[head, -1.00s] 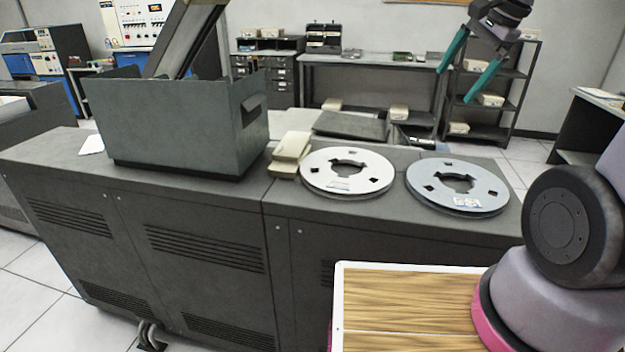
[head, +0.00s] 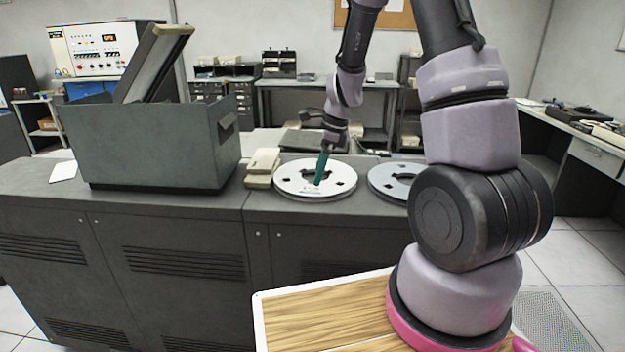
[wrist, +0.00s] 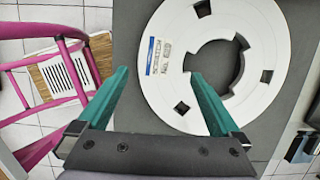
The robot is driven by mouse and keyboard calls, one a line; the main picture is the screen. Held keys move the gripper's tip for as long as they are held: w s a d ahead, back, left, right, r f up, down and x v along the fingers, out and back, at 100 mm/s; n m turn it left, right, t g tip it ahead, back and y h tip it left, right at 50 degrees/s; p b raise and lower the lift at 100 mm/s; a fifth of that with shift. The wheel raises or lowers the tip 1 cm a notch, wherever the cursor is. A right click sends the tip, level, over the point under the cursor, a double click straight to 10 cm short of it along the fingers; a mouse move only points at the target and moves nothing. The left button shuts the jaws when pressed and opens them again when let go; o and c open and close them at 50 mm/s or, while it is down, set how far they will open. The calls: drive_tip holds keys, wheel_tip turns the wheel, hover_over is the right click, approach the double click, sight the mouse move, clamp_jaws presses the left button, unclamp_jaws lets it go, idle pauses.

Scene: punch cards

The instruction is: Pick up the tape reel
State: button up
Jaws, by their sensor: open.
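Two tape reels lie flat on the dark grey cabinet top. The left one is a white tape reel (head: 294,179) with a dark centre hole, square slots and a small label. The right one is a greyer tape reel (head: 388,181), partly hidden behind my arm. My gripper (head: 321,166) points down over the white reel, its teal fingers seen nearly edge-on. In the wrist view my gripper (wrist: 160,85) is open and empty, with the white reel (wrist: 158,98) below it. The right finger overlaps the reel's ring near the centre hole; the left finger lies outside its rim. I cannot tell whether they touch.
A grey open box (head: 150,140) with a raised lid stands left on the cabinet top (head: 120,200). Small cream boxes (head: 262,165) sit close to the white reel's left. Shelves and a bench (head: 330,84) stand behind.

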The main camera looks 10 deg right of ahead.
sight(313, 189)
drive_tip(key=x, duration=0.5)
drive_tip(key=shift+f, duration=0.4)
drive_tip(key=shift+w, duration=0.1)
clamp_jaws()
drive_tip(key=shift+r, duration=0.1)
wheel_tip(313, 189, up, 15)
idle(0.6)
